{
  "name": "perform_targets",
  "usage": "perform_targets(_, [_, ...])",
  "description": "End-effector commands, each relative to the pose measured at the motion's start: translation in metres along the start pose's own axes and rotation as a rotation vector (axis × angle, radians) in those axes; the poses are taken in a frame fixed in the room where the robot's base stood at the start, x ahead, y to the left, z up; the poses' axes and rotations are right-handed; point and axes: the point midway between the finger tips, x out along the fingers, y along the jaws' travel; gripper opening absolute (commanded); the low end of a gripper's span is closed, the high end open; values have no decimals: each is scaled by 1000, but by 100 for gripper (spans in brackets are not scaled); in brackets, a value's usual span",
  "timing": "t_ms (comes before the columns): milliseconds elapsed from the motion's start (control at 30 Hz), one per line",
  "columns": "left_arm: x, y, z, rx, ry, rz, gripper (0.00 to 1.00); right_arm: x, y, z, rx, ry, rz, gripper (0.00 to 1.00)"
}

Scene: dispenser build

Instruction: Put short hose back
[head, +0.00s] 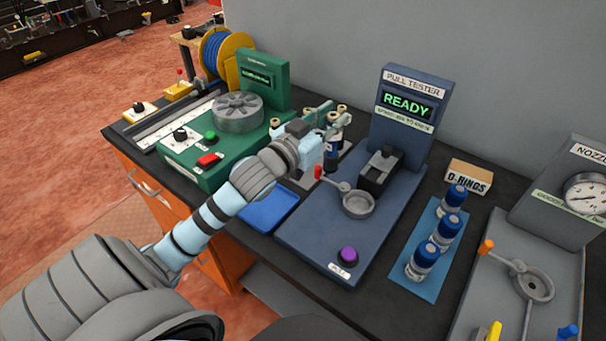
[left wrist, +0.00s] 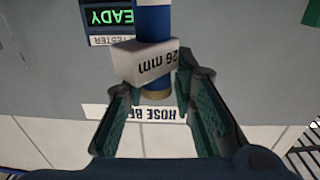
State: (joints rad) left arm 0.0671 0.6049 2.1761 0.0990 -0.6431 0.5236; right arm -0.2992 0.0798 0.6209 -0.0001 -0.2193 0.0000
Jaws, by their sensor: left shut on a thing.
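My left gripper (head: 335,115) is over the hose rack (head: 308,177), between the green machine and the pull tester. In the left wrist view, its fingers (left wrist: 150,85) are shut on a short blue hose (left wrist: 153,24) with a white tag block (left wrist: 148,63) marked in mm and a brass-coloured end (left wrist: 155,97). In the head view, a blue hose part (head: 331,150) shows below the fingers, with brass-coloured tips around them. The gripper hides much of the rack, so I cannot tell whether the held hose touches it. My right gripper is not in view.
The pull tester (head: 300,235) reads READY and stands just right of the gripper. A blue tray (head: 268,209) lies in front of the rack. The green machine (head: 263,82) stands left. Blue-capped bottles (head: 423,258) stand on a blue mat to the right.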

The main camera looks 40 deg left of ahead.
Motion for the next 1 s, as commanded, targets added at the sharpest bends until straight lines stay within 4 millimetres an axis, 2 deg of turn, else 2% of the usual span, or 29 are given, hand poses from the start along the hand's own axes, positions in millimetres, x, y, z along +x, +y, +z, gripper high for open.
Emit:
perform_targets(100, [19, -31, -20, 1, 8, -116, 0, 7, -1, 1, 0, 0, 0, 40])
perform_targets(300, [36, -78, -55, 2, 7, -295, 0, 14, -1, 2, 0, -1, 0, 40])
perform_targets(500, [41, -107, -78, 4, 3, -406, 0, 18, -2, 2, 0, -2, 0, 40])
perform_targets(600, [41, -114, -80, 5, 1, -432, 0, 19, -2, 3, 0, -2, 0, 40])
perform_targets(667, [41, -115, -74, 6, -1, -437, 0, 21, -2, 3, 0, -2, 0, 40])
perform_targets(767, [41, -115, -51, 7, -4, -438, 0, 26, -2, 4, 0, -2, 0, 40])
perform_targets(1000, [40, -114, 28, 7, -5, -437, 0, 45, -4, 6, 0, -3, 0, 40])
